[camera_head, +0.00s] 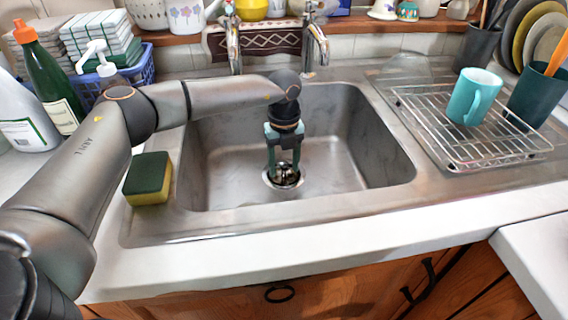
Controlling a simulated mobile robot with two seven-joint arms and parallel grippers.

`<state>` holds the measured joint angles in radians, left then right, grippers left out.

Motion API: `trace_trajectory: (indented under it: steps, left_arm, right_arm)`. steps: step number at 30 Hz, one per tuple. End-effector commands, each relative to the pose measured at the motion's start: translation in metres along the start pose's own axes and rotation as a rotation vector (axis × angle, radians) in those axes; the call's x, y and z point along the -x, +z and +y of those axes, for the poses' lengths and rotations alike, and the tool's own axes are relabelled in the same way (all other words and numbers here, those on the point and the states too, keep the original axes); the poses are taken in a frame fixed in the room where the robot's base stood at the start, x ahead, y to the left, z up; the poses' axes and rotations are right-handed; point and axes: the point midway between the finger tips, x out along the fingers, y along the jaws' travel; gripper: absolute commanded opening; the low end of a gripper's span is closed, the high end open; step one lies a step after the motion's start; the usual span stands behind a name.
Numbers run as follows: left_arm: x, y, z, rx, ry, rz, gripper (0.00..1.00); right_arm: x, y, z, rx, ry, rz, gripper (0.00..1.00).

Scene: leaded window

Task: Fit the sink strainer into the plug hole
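The sink strainer (286,180), small, shiny and metallic, is at the plug hole (269,183) in the floor of the steel sink. It shows between and below the fingers of my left gripper (284,165). The gripper points straight down over the hole, with its two fingers apart on either side of the strainer's top. I see no clear contact between the fingers and the strainer. The fingers partly hide the strainer and the hole, so I cannot tell whether it sits fully flush. My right gripper is not in view.
The sink basin (335,165) is otherwise empty. Two taps (316,45) stand at its back edge. A green and yellow sponge (149,178) is on the left rim. A wire rack (480,140) with a turquoise mug (473,96) is on the right.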

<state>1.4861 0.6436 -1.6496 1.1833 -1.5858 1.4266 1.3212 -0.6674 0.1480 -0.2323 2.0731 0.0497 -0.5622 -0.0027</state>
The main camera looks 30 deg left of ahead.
Motion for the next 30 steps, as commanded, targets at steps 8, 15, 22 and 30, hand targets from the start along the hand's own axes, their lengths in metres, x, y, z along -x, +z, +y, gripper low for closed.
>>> trace_trajectory:
  steps: [8, 15, 22, 30]
  left_arm:
    - [0.005, 0.000, 0.000, 0.000, -0.001, -0.001, 0.58]
    - [0.047, 0.001, -0.001, 0.001, -0.004, -0.002, 0.58]
    - [0.095, 0.000, -0.001, 0.000, -0.003, -0.002, 0.58]
    - [0.122, 0.000, 0.000, -0.001, -0.001, 0.000, 0.58]
  right_arm:
    - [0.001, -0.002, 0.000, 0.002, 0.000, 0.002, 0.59]
    - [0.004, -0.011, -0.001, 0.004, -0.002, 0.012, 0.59]
    - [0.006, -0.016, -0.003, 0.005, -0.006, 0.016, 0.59]
    - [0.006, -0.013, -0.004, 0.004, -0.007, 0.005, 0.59]
